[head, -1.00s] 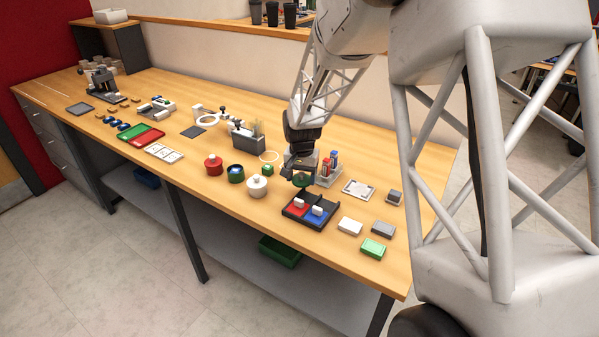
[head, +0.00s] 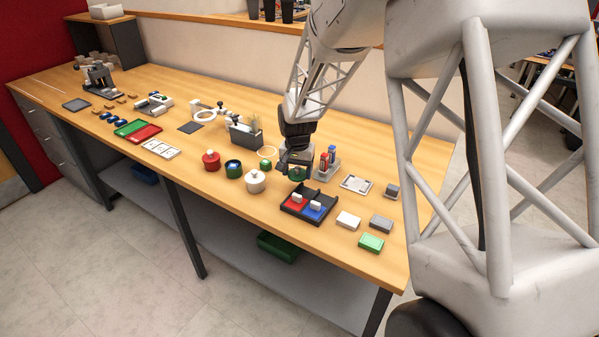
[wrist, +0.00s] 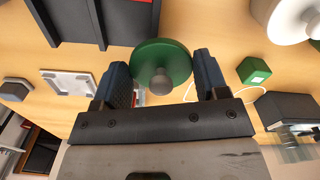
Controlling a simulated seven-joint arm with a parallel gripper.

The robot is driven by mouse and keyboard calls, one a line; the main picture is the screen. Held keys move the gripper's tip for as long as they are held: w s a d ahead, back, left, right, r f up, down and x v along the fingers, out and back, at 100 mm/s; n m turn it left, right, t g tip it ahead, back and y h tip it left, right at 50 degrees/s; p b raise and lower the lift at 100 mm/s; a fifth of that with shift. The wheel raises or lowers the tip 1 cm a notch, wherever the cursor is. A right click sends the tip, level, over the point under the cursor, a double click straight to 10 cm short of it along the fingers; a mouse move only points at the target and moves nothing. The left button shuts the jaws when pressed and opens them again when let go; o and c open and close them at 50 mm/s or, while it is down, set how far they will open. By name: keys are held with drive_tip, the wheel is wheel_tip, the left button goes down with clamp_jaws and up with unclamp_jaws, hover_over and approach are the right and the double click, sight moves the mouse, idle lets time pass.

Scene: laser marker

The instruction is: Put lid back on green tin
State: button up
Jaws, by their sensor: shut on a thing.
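The green lid (wrist: 160,57), a round disc with a grey knob (wrist: 161,83), is between the fingers of my gripper (wrist: 160,72) in the wrist view. My gripper is shut on it. In the head view my gripper (head: 297,172) is over the table behind the black tray, with the green lid partly hidden under it. The green tin (head: 234,169) stands open to the left, its dark blue inside showing.
A red pot (head: 211,163) and a white lidded pot (head: 255,182) flank the tin. A small green cube (head: 265,164) lies between the tin and my gripper. The black tray (head: 290,210) with red and blue compartments is in front; a marker holder (head: 328,167) is close right.

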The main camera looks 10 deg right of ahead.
drive_tip(key=w+a+r, duration=0.3)
drive_tip(key=w+a, duration=0.5)
drive_tip(key=a, duration=0.2)
approach(233, 166)
drive_tip(key=shift+s+a+r, duration=0.1)
drive_tip(key=shift+a, duration=0.05)
drive_tip(key=shift+f, duration=0.2)
drive_tip(key=shift+f, duration=3)
drive_tip(key=shift+f, duration=0.2)
idle(0.4)
drive_tip(key=o, duration=1)
drive_tip(key=shift+o, duration=0.2)
